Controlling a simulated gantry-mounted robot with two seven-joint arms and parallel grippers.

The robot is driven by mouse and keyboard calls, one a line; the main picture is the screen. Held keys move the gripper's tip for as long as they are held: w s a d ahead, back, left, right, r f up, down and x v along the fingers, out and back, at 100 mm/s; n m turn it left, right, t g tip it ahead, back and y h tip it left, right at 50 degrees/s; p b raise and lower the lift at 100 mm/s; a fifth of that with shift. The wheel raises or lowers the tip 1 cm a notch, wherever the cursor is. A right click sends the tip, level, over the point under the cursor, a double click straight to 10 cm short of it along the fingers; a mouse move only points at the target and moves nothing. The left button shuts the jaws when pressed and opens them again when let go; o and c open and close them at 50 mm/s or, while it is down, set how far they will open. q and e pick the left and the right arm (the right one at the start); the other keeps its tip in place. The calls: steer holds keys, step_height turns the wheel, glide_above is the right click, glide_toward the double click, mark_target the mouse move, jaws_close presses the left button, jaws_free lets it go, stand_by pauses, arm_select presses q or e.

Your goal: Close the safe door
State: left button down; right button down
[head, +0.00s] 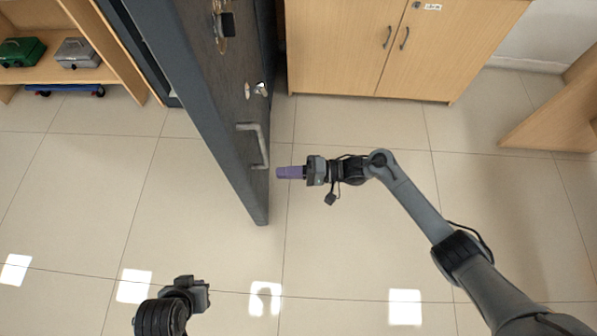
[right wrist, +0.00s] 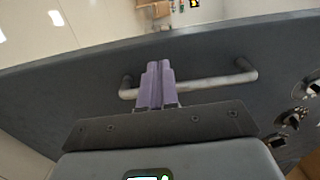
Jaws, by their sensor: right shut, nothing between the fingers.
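The safe door (head: 195,80) is dark grey and stands wide open, its free edge pointing toward me in the head view. A metal bar handle (head: 253,146) is on its right face, with a lock fitting (head: 257,89) farther up. My right gripper (head: 281,172) has purple fingers, is shut and empty, and points at the door just right of the handle. In the right wrist view the fingers (right wrist: 158,84) overlap the handle (right wrist: 205,85) in front of the door (right wrist: 60,105); contact cannot be told. My left gripper (head: 195,290) is low in the head view, its fingers not clearly visible.
A wooden cabinet (head: 345,50) stands behind, right of the door. A shelf (head: 85,75) at the left holds a green case (head: 20,52) and a grey case (head: 77,53). A wooden piece (head: 555,115) is at the far right. The tiled floor (head: 75,190) left of the door is clear.

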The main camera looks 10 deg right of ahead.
mark_target(246, 174)
steer(key=b+x, duration=0.2)
steer(key=x, duration=0.4)
steer(key=shift+a+f, duration=0.15)
steer(key=shift+a, duration=0.2)
steer(key=shift+b+x, duration=0.45)
steer(key=shift+x, duration=0.35)
steer(key=shift+w, duration=0.1)
